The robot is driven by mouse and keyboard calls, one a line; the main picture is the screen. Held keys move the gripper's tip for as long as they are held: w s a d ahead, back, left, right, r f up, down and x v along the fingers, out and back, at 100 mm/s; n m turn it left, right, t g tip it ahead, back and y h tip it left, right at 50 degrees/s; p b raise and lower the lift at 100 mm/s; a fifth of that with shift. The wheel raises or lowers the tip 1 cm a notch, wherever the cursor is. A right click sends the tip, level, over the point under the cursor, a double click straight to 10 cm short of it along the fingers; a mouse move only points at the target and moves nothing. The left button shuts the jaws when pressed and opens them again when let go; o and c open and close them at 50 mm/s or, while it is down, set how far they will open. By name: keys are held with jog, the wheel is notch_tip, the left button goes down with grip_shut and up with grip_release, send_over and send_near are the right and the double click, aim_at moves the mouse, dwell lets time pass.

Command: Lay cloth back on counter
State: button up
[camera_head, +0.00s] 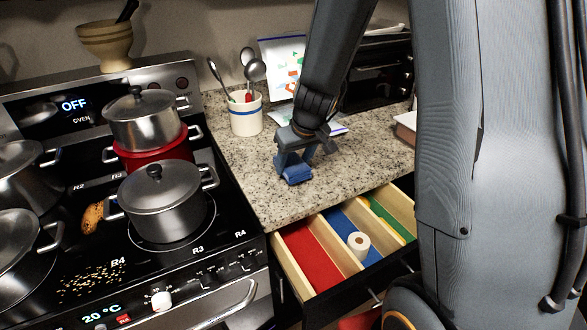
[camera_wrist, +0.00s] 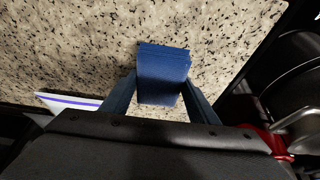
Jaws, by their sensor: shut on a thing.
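A folded blue cloth (camera_head: 296,173) is at my gripper's tips over the granite counter (camera_head: 330,182). In the wrist view the cloth (camera_wrist: 163,72) shows as a blue block between the two fingers. My gripper (camera_head: 293,162) points down and is shut on the cloth; it also shows in the wrist view (camera_wrist: 160,92). The cloth is close to the counter top, but I cannot tell whether it touches it. Part of the cloth is hidden behind the fingers in the head view.
The stove with several pots, one a lidded pot (camera_head: 162,200), is left of the counter. A utensil crock (camera_head: 245,114) stands behind. An open drawer (camera_head: 318,270) with coloured compartments and a white roll (camera_head: 358,243) juts out in front. Bare granite surrounds the gripper.

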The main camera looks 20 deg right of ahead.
jog(key=shift+f, duration=0.85)
jog(key=shift+f+b, duration=0.1)
jog(key=shift+b, duration=0.25)
jog(key=o, duration=0.9)
jog(key=shift+o, duration=0.2)
jog(key=v, duration=1.1)
jog(key=shift+d+p, duration=0.1)
jog(key=shift+p, duration=0.3)
jog(key=s+a+f+m+g, duration=0.1)
jog(key=s+f, duration=0.3)
jog(key=s, duration=1.1)
jog(key=shift+f+m+g+h, duration=0.35)
jog(key=shift+m+g, duration=0.25)
jog(key=shift+g, duration=0.2)
